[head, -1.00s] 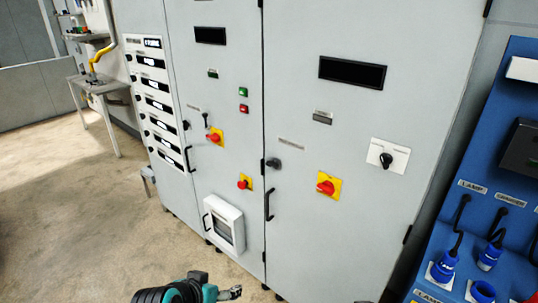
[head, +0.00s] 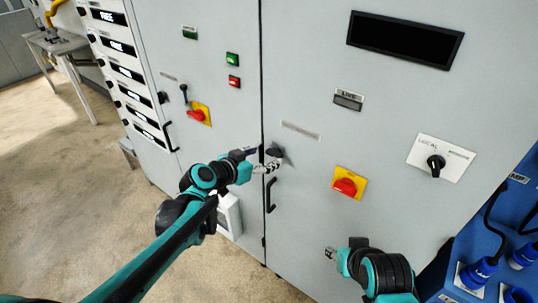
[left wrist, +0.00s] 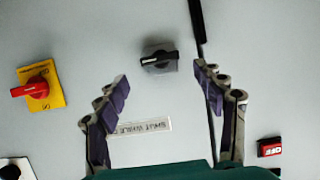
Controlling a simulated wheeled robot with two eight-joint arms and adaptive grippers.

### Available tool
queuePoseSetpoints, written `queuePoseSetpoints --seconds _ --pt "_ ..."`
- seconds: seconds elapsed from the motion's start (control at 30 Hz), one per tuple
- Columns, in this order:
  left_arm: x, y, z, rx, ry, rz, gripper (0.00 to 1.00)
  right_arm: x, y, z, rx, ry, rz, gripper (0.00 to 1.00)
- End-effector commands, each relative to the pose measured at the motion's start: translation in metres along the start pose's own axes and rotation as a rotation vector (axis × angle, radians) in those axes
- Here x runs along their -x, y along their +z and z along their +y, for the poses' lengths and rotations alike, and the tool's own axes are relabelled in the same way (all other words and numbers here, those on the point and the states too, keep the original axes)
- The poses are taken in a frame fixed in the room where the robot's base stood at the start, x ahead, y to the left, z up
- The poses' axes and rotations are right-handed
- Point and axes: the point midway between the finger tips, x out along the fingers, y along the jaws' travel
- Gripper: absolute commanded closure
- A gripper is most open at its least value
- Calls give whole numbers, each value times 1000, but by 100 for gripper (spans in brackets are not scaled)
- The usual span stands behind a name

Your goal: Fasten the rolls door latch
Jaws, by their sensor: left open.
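The likely door latch is a small dark grey turn knob (head: 275,151) on the grey cabinet door, just right of the door seam. In the left wrist view the knob (left wrist: 159,61) shows a black grip bar with a white mark, lying nearly level. My left gripper (head: 263,160) is at the knob in the head view and partly covers it. In the left wrist view my left gripper (left wrist: 162,82) is open, with the knob between and beyond its fingertips; no contact shows. My right gripper (head: 333,254) is low in the head view, away from the knob; its jaws are unclear.
A black door handle (head: 270,195) sits just below the knob. A red-on-yellow rotary switch (head: 346,186) and a local selector (head: 436,164) are to the right. A blue socket panel (head: 480,230) stands at the right edge. A label (left wrist: 140,128) lies beside the knob.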

Motion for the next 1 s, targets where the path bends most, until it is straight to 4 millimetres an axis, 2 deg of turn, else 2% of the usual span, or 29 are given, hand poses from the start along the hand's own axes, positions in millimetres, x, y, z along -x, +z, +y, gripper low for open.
queuePoseSetpoints --seconds 0.03,0.2,0.57,0.7,0.77,1.0 --pt "-10 2 1 -1 2 -1 31 -4 3 0 0 0 0 60" --pt "-29 1 0 0 0 0 31 -8 6 0 0 0 0 60" --pt "-35 0 0 1 0 -1 31 -8 6 0 0 0 0 60" --pt "-34 0 0 1 0 -1 68 -8 6 0 0 0 0 60" --pt "-34 0 0 1 0 -1 81 -8 6 0 0 0 0 60" --pt "-34 0 0 8 2 -1 81 -8 6 0 0 0 0 60"
